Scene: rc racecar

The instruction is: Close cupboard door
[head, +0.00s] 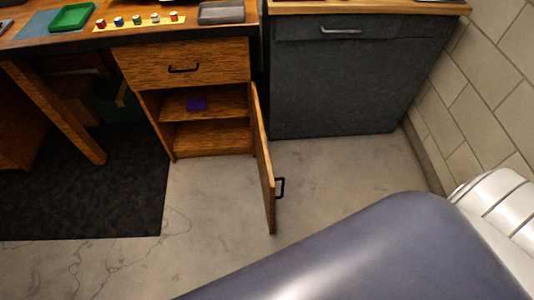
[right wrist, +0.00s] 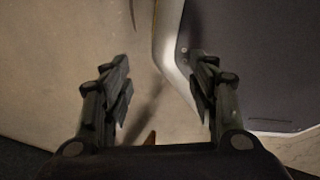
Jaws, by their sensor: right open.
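The wooden cupboard (head: 212,158) stands below a drawer in the head view. Its wooden door (head: 263,160) is wide open, hinged on the right and swung out over the floor. The black door handle (head: 280,187) is on the door's right-hand face, near its free end. My right gripper (right wrist: 160,92) shows in the right wrist view, open, with nothing between its fingers. It is hidden in the head view, so its distance from the door cannot be told. My left gripper is in neither view.
A dark grey cabinet (head: 335,85) stands to the right, before a block wall (head: 480,90). A black mat (head: 85,200) lies at the left. Bare concrete floor (head: 215,210) surrounds the open door.

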